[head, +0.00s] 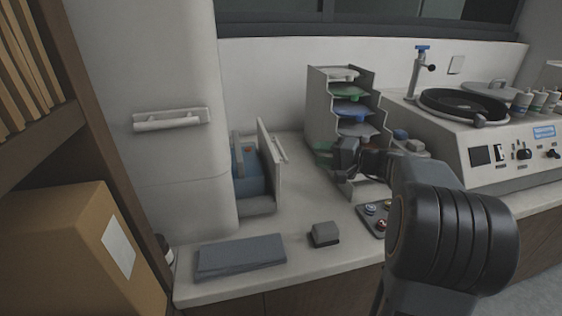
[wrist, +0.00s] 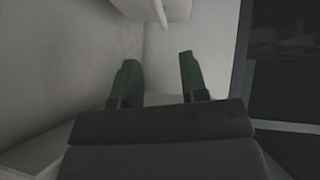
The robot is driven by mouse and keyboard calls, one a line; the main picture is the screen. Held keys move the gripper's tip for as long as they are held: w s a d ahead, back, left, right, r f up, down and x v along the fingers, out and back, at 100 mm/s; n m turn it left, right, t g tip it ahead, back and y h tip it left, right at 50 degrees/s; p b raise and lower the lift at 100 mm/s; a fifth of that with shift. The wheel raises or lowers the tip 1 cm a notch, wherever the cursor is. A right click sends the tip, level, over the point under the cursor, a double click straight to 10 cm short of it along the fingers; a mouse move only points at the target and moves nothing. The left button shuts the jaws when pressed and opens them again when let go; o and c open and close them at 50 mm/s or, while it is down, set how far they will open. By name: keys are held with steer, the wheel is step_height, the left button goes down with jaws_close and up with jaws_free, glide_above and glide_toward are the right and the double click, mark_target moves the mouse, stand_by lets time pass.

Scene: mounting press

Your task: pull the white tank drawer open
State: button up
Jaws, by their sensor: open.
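The white tank drawer (head: 265,138) stands out from the right side of the tall white cabinet (head: 180,65), with a blue tank (head: 249,172) visible behind its upright front panel. A pale bar handle (head: 280,149) is on the right face of that panel. My gripper (head: 322,154) is to the right of the handle, its greenish fingers pointing left, apart from it in the picture. In the wrist view my gripper (wrist: 158,66) is open, with nothing between its two fingers. A pale projecting part shows at the top there; I cannot tell whether it is the drawer handle.
A tray rack (head: 317,95) stands behind my gripper, and the press with a round black plate (head: 462,104) is at the right. A grey block (head: 324,233), a folded dark cloth (head: 240,256) and a button box (head: 370,216) lie on the counter's front. A cardboard box (head: 75,245) is at left.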

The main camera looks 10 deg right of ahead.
steer(key=x, duration=1.3)
steer(key=shift+w+p, duration=0.3)
steer(key=shift+w, duration=0.1)
jaws_close()
